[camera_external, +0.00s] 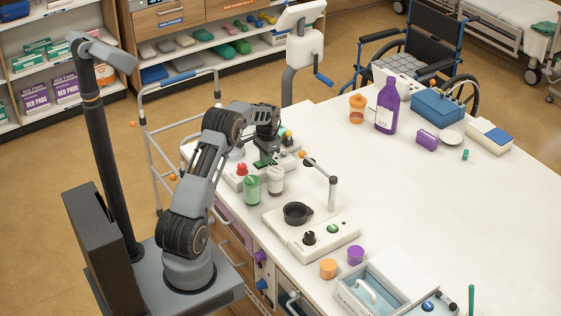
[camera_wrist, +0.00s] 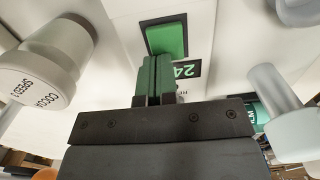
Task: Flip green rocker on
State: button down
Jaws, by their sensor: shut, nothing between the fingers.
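The green rocker (camera_wrist: 167,38) shows in the wrist view, set in a dark frame on a white panel, with a black "24" label (camera_wrist: 187,70) beside it. My gripper (camera_wrist: 157,62) is shut and empty. Its green-faced fingertips are together and point at the near edge of the rocker. I cannot tell whether they touch it. The rocker's tilt is hard to read. In the external view my gripper (camera_external: 264,160) is low over a white unit at the table's left edge, and the arm hides most of the rocker's surroundings.
A pale rounded post (camera_wrist: 285,100) is close on the right.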

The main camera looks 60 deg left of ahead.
jog(key=shift+s+d+f, duration=0.15)
jog(key=shift+s+f, duration=0.3)
jog(key=shift+f, duration=0.05)
jog(key=shift+s+r, duration=0.15)
jog(key=shift+s, duration=0.4)
jog(key=shift+w+r+p, duration=0.1)
jog(key=shift+r+p, duration=0.2)
jog(key=shift+r, duration=0.15)
notch_tip(320, 180, up, 14)
jog(key=w, duration=0.1)
